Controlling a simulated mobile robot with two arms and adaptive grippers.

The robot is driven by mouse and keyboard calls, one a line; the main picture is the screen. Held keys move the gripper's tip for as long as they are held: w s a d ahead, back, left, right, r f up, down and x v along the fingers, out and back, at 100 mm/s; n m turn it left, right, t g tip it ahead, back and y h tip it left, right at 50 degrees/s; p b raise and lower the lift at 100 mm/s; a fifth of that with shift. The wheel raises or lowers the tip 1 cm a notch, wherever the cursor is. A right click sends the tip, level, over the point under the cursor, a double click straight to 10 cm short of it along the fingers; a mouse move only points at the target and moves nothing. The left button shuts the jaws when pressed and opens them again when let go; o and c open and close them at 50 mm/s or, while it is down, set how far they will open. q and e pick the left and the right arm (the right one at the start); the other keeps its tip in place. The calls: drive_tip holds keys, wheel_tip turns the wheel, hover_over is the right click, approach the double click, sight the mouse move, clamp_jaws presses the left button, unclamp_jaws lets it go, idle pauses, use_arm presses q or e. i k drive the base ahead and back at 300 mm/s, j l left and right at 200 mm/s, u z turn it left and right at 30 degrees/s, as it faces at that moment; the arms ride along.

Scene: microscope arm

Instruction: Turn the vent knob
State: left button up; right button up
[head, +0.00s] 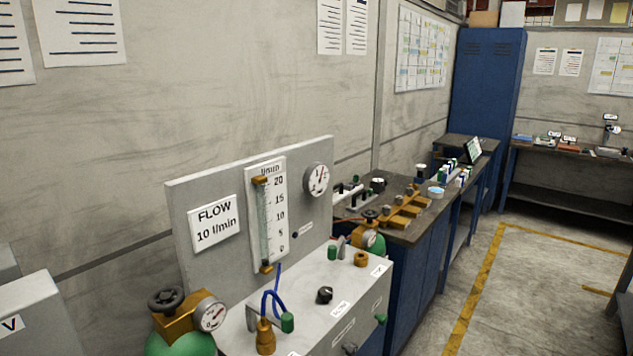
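A light grey bench unit (300,318) with an upright panel stands at the lower middle of the head view. A black knob (325,295) sits on its top, beside a small label (341,309) that is hard to read. A green knob (380,319) and a partly cut-off grey knob (349,348) are on its front face. I cannot tell which knob is the vent knob. The panel carries a "FLOW 10 l/min" sign (214,223), a flow tube scale (267,215) and a round gauge (318,180). Neither of my grippers is in view.
A green cylinder (180,344) with a brass valve and gauge is at the lower left. A blue bench (405,290) with several small items adjoins on the right. A blue cabinet (487,90) stands behind. The floor (545,290) at right is clear.

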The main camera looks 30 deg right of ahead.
sight(382, 318)
drive_tip(key=z, duration=1.55)
